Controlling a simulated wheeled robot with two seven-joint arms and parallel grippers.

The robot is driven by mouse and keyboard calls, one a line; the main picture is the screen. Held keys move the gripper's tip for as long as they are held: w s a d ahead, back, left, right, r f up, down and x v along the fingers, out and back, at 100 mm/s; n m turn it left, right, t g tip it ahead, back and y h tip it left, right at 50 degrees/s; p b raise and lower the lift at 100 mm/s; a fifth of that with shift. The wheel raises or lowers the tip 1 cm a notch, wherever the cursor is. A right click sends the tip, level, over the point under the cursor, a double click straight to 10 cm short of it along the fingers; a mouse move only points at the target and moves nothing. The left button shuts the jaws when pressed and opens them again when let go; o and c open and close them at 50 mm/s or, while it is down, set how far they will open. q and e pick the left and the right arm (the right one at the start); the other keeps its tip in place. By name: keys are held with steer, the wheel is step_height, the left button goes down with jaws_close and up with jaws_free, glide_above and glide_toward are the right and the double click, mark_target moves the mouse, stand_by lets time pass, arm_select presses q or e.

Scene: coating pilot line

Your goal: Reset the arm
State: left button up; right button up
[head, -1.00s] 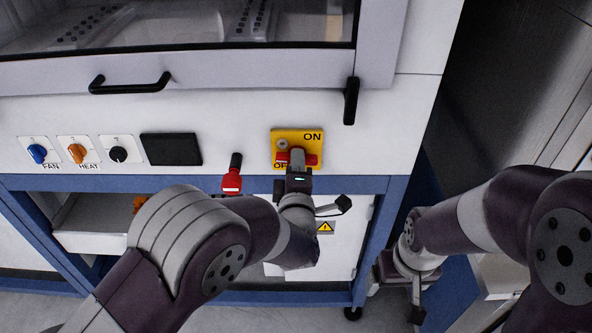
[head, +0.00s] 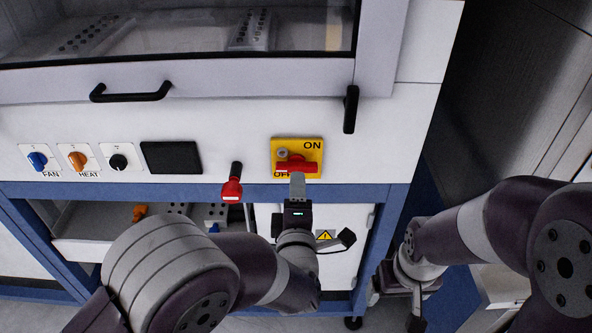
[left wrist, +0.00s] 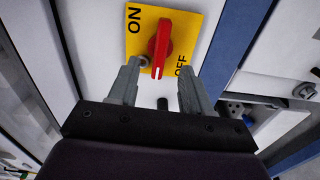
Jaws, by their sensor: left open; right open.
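My left gripper (head: 298,187) is just below the yellow ON/OFF switch plate (head: 312,150) on the white panel. The plate's red handle (head: 296,165) lies horizontal in the head view. In the left wrist view the gripper's fingers (left wrist: 157,85) are apart with nothing between them. There the red handle (left wrist: 161,45) sits beyond the fingertips, apart from them. My right gripper (head: 415,305) hangs low at the right, beside the cabinet's corner, and its fingers are hard to make out.
A red-handled lever (head: 232,184) sticks out left of the plate. Blue, orange and black knobs (head: 118,161), a dark display (head: 171,157) and a black door handle (head: 130,92) line the panel. An open drawer (head: 85,250) is at lower left. A black latch (head: 350,108) is at upper right.

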stand_by(0.4)
arm_select(q)
steer(key=s+d+f+m+g+h+p, duration=0.1)
steer(key=s+d+f+m+g+h, duration=0.1)
steer(key=s+f+m+g, duration=0.3)
steer(key=s+d+f+m+g+h+p, duration=0.15)
steer(key=f+m+g, duration=0.25)
steer(key=m, duration=0.4)
steer(key=s+a+r+m+g+y+p, duration=0.1)
steer(key=s+a+r+m+g+p, duration=0.1)
steer(key=a, duration=0.9)
steer(key=s+a+r+m+g+y+p, duration=0.2)
steer(key=s+a+r+g+p, duration=0.3)
steer(key=a, duration=0.5)
steer(key=s+r, duration=0.2)
steer(key=s, duration=0.1)
steer(key=shift+a+m+g, duration=0.3)
steer(key=shift+a+m, duration=0.1)
